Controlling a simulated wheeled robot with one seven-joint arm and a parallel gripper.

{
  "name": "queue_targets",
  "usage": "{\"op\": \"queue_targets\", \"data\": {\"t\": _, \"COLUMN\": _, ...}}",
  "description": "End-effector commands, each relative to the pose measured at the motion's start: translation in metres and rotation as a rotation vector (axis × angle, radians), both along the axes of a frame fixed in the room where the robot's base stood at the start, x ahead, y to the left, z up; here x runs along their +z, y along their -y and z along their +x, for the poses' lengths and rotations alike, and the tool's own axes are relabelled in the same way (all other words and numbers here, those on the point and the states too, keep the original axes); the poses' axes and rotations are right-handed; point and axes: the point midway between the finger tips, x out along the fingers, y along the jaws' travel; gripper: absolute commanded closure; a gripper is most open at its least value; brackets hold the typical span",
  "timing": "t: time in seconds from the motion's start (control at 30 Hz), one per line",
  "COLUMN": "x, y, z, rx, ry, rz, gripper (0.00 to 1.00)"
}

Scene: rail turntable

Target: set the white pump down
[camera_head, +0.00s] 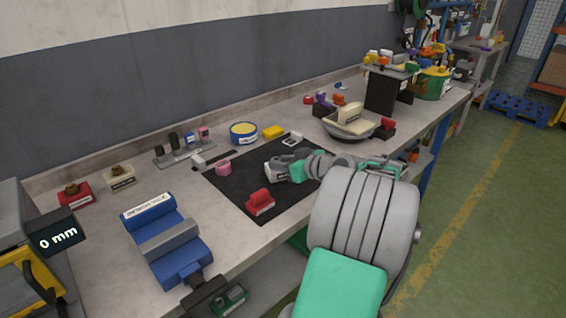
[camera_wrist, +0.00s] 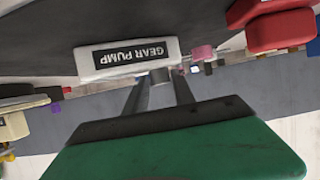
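My gripper (camera_head: 288,160) also shows in the head view, low over the mat. I cannot tell whether the pump's underside touches the mat.
A red block (camera_head: 260,203) lies on the mat's front part, and a pink ring (camera_head: 222,168) at its left edge. A blue vise (camera_head: 165,240) is front left. A grey bowl (camera_head: 349,124) with cream things stands behind right. Bare mat shows left and in front of the pump.

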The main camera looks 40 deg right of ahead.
Motion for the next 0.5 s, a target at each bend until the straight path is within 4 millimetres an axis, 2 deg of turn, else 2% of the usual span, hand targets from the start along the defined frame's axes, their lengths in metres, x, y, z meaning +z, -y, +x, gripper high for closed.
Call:
{"op": "queue_targets", "data": {"t": 0.03, "x": 0.0007, "y": 0.0001, "z": 0.0000, "rx": 0.000, "ry": 0.000, "rz": 0.000, "gripper": 0.64}}
{"op": "queue_targets", "data": {"t": 0.2, "x": 0.0008, "y": 0.0001, "z": 0.0000, "rx": 0.000, "ry": 0.000, "rz": 0.000, "gripper": 0.52}}
{"op": "queue_targets", "data": {"t": 0.5, "x": 0.0065, "y": 0.0003, "z": -0.0012, "rx": -0.001, "ry": 0.000, "rz": 0.000, "gripper": 0.52}}
